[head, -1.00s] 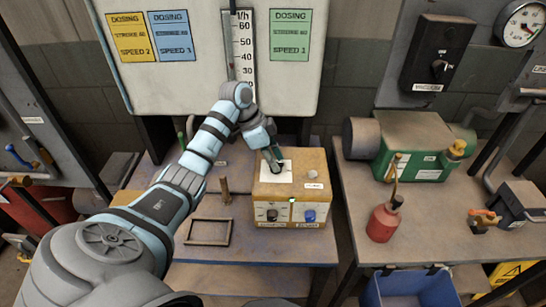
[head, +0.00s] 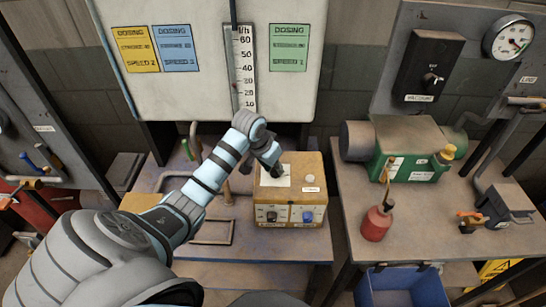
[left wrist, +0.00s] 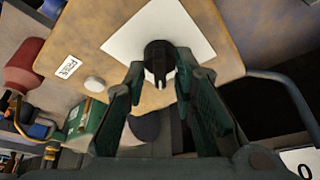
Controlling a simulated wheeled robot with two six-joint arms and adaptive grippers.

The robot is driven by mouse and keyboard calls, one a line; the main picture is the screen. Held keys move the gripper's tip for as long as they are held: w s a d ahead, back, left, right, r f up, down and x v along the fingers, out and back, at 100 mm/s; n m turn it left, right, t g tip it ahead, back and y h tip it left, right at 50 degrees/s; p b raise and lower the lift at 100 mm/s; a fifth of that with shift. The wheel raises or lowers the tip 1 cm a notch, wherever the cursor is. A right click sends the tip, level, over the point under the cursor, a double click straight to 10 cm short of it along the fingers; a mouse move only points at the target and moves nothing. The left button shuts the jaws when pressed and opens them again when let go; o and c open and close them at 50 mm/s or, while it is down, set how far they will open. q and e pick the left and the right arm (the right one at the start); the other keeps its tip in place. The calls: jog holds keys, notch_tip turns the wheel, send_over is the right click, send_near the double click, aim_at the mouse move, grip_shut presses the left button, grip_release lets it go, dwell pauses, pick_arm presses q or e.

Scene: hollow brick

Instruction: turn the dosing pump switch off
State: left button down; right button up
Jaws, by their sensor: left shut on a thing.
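A tan box (head: 314,170) stands on the bench in the middle of the head view. A black knob (left wrist: 158,58) rises from a white plate (head: 268,182) on its top; the white plate also shows in the left wrist view (left wrist: 190,28). My left gripper (head: 278,172) reaches down onto this knob and hides most of it in the head view. In the left wrist view its fingers (left wrist: 158,80) are on both sides of the knob, shut on it. The box front carries a black knob (head: 272,216) and a blue knob (head: 307,217). My right gripper is not in view.
A white panel with a scale (head: 243,70) and coloured dosing cards stands behind the box. To the right are a green pump (head: 405,145), a red bottle (head: 376,223) and a black switch (head: 432,77) on a grey panel. A blue bin (head: 405,287) sits below.

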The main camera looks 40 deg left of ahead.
pick_arm(q)
jog(key=n, duration=0.1)
jog(key=n+y, duration=0.1)
jog(key=n, duration=0.2)
jog(key=shift+d+f+y, duration=0.15)
jog(key=shift+d+y, duration=0.1)
jog(key=shift+y, duration=0.05)
jog(key=shift+n+g+y, duration=0.5)
jog(key=shift+n+y, duration=0.1)
jog(key=shift+n, duration=1.2)
jog(key=c, duration=1.8)
grip_release()
jog(key=shift+o, duration=1.1)
jog(key=shift+w+a, duration=0.1)
jog(key=shift+w, duration=0.1)
